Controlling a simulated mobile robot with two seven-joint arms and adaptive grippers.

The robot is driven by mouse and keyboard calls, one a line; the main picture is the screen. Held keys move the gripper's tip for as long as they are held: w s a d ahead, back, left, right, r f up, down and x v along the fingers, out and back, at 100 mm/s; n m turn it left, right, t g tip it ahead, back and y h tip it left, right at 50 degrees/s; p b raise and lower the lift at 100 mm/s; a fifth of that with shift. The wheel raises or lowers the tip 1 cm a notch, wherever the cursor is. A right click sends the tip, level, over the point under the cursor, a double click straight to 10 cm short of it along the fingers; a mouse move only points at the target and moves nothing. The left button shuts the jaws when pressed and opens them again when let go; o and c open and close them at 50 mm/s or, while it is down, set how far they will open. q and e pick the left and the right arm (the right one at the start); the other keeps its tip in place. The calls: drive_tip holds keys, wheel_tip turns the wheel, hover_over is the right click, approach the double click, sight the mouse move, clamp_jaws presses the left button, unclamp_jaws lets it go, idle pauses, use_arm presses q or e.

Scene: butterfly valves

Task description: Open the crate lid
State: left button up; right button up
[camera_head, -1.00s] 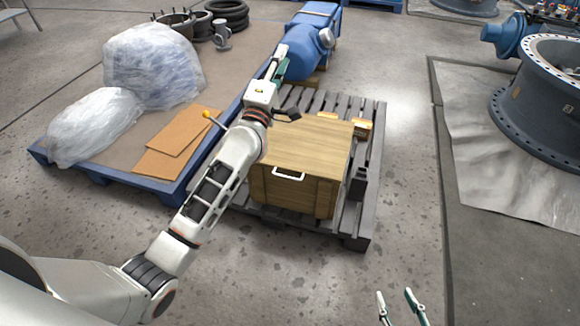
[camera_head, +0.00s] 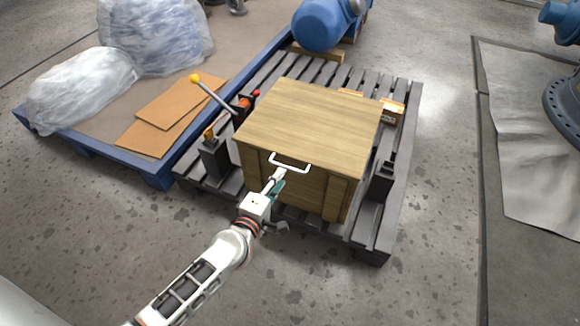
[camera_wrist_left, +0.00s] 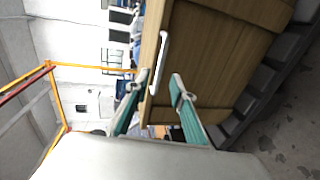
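The wooden crate (camera_head: 298,190) stands on a grey slatted pallet (camera_head: 372,240), its flat lid (camera_head: 315,120) lying closed on top. A white bar handle (camera_head: 290,162) is at the lid's front edge; it also shows in the left wrist view (camera_wrist_left: 162,60). My left gripper (camera_head: 278,180) is just below and in front of the handle. In the left wrist view its teal-padded fingers (camera_wrist_left: 160,82) are apart, with the handle just beyond the tips and nothing gripped. My right gripper is not in view.
A lever with a yellow knob (camera_head: 196,78) rises left of the crate. A blue pallet (camera_head: 150,176) with wrapped bundles and cardboard (camera_head: 175,115) lies left. A blue machine (camera_head: 320,25) stands behind. The floor in front is clear.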

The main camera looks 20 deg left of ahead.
sight(287, 167)
use_arm(q)
drive_tip(key=w+b, duration=0.1)
drive_tip(key=w, duration=0.2)
drive_tip(key=w+f, duration=0.1)
drive_tip(key=w, duration=0.2)
drive_tip(key=shift+w+d+f+b, duration=0.1)
drive_tip(key=shift+w+f+b, duration=0.1)
drive_tip(key=shift+w+b, duration=0.15)
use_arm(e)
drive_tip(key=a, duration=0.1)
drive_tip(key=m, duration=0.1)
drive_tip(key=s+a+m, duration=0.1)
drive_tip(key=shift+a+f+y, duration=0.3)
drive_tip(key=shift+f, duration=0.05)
use_arm(q)
clamp_jaws()
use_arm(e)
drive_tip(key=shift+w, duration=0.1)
